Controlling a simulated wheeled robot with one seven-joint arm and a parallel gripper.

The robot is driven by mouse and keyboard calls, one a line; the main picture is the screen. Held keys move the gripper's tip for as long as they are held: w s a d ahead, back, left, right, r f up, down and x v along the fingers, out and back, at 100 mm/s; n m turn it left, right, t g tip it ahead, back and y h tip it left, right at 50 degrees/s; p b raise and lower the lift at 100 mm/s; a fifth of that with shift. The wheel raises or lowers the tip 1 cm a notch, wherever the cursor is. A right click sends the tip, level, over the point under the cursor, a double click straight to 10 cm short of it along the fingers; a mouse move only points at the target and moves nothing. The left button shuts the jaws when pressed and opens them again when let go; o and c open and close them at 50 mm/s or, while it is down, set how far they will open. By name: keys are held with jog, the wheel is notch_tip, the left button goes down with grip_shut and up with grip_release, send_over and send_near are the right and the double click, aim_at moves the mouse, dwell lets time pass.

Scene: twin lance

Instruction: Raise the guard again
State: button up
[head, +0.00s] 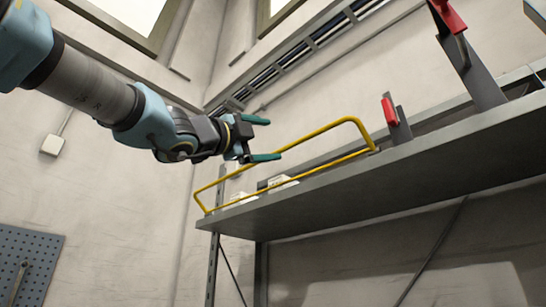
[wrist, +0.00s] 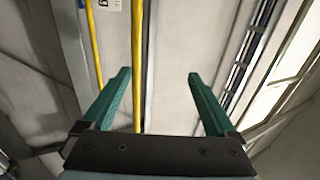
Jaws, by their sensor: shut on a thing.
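The guard is a yellow bent-rod rail (head: 320,132) along the front edge of the grey shelf. It runs from the shelf's left end to near the small red-handled lever. Its long upper rod slopes up to the right. My gripper (head: 270,138) is at the rail's left part, its two green fingers wide apart. The lower finger overlaps the upper rod in the head view; contact cannot be told. In the wrist view, a yellow rod (wrist: 137,60) runs close beside the left finger of my gripper (wrist: 159,75), with clear space to the right finger.
The grey shelf (head: 400,155) carries a small red-handled lever (head: 389,110), a larger red-handled lever (head: 450,17) and pale blocks (head: 279,182) behind the rail. A pegboard (head: 33,262) hangs lower left. The air left of the shelf is free.

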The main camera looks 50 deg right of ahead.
jog(key=a+r, duration=0.1)
jog(key=a, duration=0.2)
jog(key=shift+r, duration=0.35)
jog(key=shift+c, duration=0.2)
jog(key=shift+d+f, duration=0.25)
jog(key=shift+f, duration=0.2)
jog(key=b+v, duration=1)
jog(key=b, duration=0.2)
jog(key=shift+a+f, duration=0.15)
jog(key=shift+a, duration=0.15)
